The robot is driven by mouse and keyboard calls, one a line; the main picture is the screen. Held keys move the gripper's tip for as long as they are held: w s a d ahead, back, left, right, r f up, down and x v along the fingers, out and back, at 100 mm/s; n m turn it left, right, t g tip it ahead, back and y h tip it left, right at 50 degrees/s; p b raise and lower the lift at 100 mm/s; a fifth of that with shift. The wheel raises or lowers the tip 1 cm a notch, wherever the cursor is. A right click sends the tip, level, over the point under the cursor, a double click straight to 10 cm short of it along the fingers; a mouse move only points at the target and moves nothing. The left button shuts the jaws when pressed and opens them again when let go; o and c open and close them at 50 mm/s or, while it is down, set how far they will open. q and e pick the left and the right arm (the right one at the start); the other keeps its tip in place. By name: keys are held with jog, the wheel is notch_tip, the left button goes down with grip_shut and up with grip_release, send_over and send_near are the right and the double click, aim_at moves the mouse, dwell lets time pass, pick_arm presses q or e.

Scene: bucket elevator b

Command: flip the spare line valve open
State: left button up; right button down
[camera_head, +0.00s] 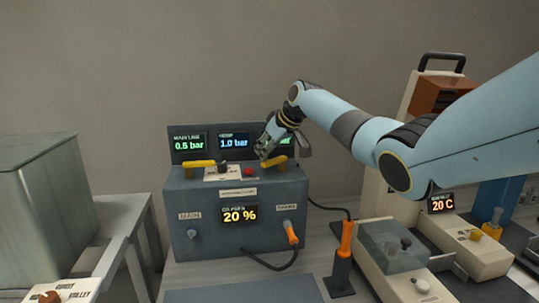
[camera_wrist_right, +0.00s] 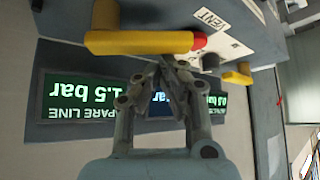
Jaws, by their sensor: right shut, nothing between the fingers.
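The spare line valve has a yellow lever (camera_head: 274,161) on the top right of the grey control box (camera_head: 180,205). In the right wrist view this lever (camera_wrist_right: 138,42) lies just beyond my fingertips, beside a red button. My right gripper (camera_head: 263,152) is shut and empty, at the left end of the lever; it also shows in the right wrist view (camera_wrist_right: 172,62). I cannot tell whether the fingers touch the lever. The spare line display (camera_wrist_right: 85,98) reads 1.5 bar; in the head view my gripper partly hides it. My left gripper is out of view.
The main line's yellow lever (camera_head: 198,163) is at the box's top left. The red button (camera_head: 249,171) sits between the levers. A lower display (camera_head: 239,215) reads 20 %. An orange-handled tool (camera_head: 346,238) stands at the right, near a cable.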

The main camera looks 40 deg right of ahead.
aim_at(269, 162)
jog(key=n+y+b, duration=0.1)
jog(key=s+n+y+b, duration=0.1)
jog(key=shift+s+f+n+g, duration=0.25)
jog(key=shift+s+n+g, duration=0.05)
jog(key=shift+n, duration=0.1)
jog(key=s+n+y+b, duration=0.1)
jog(key=n+b, duration=0.1)
jog(key=n+g+y+b, duration=0.1)
jog(key=n+b, duration=0.1)
jog(key=b, duration=0.1)
jog(key=shift+s+g, duration=0.3)
jog(key=shift+s, duration=0.1)
jog(key=shift+s+n+y, duration=0.2)
jog(key=shift+n+y, duration=0.2)
jog(key=shift+n, duration=0.2)
jog(key=shift+s+d+g+b, duration=0.1)
jog(key=shift+g+b, duration=0.2)
jog(key=shift+b, duration=0.1)
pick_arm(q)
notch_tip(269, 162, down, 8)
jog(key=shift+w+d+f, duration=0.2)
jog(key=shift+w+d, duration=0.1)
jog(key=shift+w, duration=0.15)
pick_arm(e)
jog(key=shift+s+d+r, duration=0.15)
jog(key=shift+s+d, duration=0.15)
jog(key=shift+s, duration=0.15)
pick_arm(q)
jog(key=shift+b, duration=0.3)
